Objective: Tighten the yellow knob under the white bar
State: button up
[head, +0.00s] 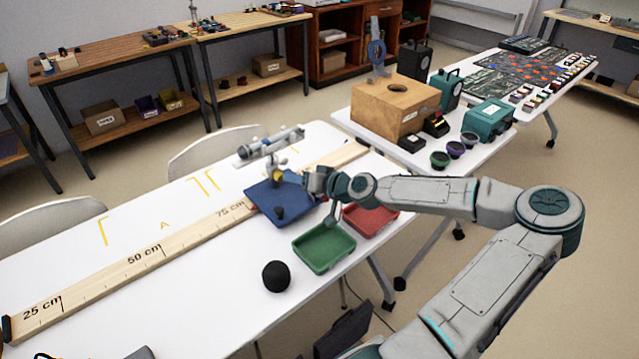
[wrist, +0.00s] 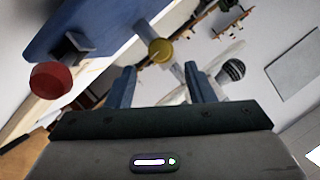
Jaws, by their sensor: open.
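The yellow knob (wrist: 160,50) shows in the wrist view just beyond and between my open fingertips, with no contact visible. It is small in the head view (head: 269,173), close to my gripper. The white bar (head: 270,142) lies roughly level above the blue base (head: 262,195) in the head view. In the wrist view a pale shaft with a dark, ribbed end (wrist: 232,69) lies beyond my right finger. My gripper (wrist: 158,72) is open and empty; in the head view (head: 298,178) it is beside the stand, over the base's right side.
A long ruler (head: 150,255) crosses the table.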

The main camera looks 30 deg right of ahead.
jog(key=v, duration=0.7)
jog(key=shift+s, duration=0.2)
jog(key=shift+d+r, duration=0.1)
